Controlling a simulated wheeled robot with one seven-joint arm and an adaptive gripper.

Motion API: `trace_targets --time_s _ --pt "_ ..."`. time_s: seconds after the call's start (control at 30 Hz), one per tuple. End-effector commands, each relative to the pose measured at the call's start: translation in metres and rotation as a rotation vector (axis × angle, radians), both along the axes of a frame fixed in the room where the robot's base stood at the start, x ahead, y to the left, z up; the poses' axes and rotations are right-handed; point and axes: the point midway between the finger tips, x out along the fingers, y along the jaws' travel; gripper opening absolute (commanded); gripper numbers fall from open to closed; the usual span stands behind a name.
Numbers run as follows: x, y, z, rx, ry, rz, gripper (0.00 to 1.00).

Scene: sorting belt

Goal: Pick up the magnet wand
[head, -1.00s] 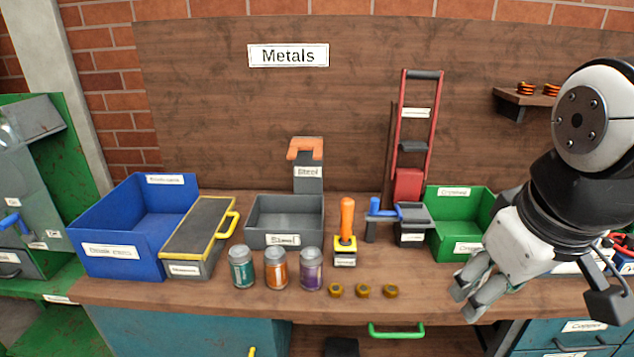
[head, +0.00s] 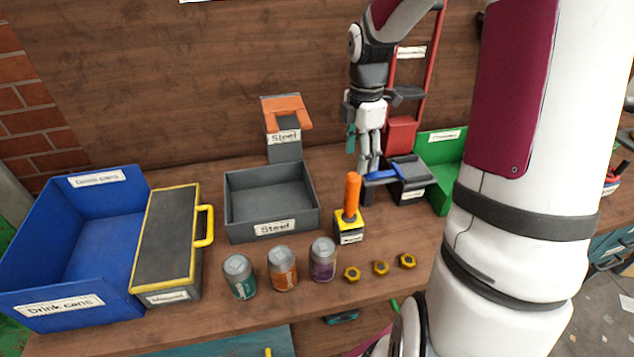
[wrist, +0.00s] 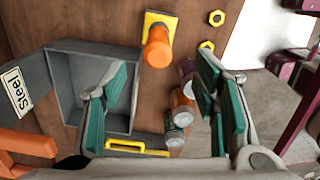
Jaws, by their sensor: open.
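The magnet wand, an orange upright handle (head: 352,192) on a yellow-and-black block with a label, stands on the wooden bench. It also shows in the wrist view (wrist: 157,48), seen from above with its yellow base around it. My gripper (head: 368,166) hangs fingers down over the bench, behind and slightly right of the wand in the head view, close to a blue-handled tool. In the wrist view my gripper's (wrist: 163,64) teal-padded fingers are spread wide. The orange handle lies between and beyond the tips. Nothing is held.
A grey Steel bin (head: 242,222) stands left of the wand. Three cans (head: 283,270) and three brass nuts (head: 380,268) lie in front. The blue-handled tool (head: 383,175) on a dark box and a green bin (head: 440,165) are to the right. A blue bin (head: 110,235) is far left.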

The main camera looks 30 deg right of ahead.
Motion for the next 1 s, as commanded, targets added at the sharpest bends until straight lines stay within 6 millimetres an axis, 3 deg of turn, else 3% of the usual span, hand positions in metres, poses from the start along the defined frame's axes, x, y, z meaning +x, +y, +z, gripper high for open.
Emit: trace_targets --time_s 0.17,0.5,0.77,1.0 --pt "0.000 -0.003 -0.017 0.009 0.005 0.021 0.54" --pt "0.000 -0.001 -0.077 0.008 0.005 0.020 0.54" --pt "0.000 -0.001 -0.094 0.006 0.003 0.019 0.54" --pt "-0.002 0.001 -0.128 0.008 0.005 0.019 0.54"
